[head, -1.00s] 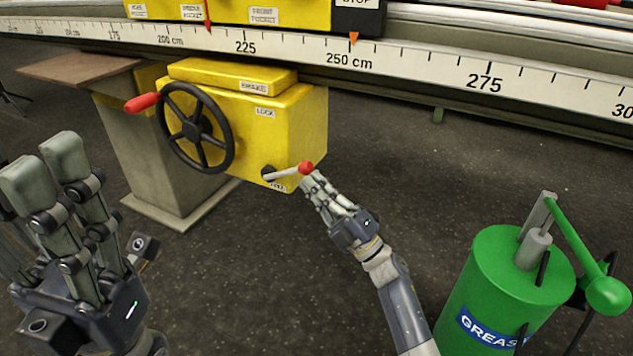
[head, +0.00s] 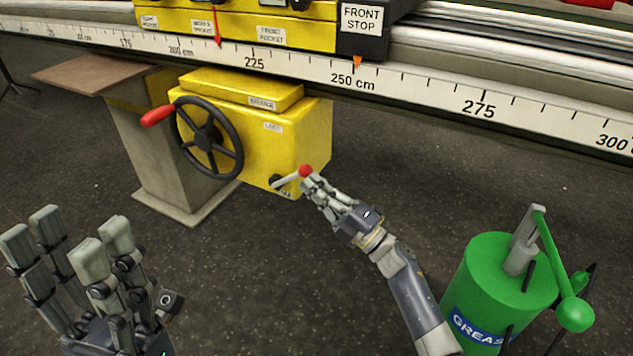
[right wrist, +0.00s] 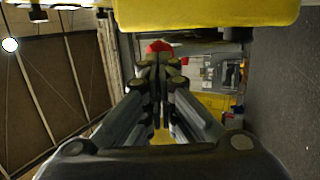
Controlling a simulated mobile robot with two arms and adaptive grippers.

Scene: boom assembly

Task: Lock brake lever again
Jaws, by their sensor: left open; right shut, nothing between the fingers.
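The brake lever (head: 290,178) is a short pale handle with a red knob (head: 305,171), on the lower front of the yellow brake box (head: 300,135). It points right and slightly up from its pivot. My right gripper (head: 313,181) is shut with nothing between its fingers. Its fingertips are at the knob's lower right side, touching or very close. In the right wrist view the red knob (right wrist: 160,47) shows just beyond the fingertips (right wrist: 160,65), partly hidden by them. My left gripper (head: 75,240) is open and empty at the lower left, away from the box.
A black handwheel (head: 208,138) with a red grip (head: 157,115) is on the box's left. A long measuring rail (head: 420,92) runs above. A green grease can (head: 500,275) stands at the lower right, right of my right arm. The dark floor between is clear.

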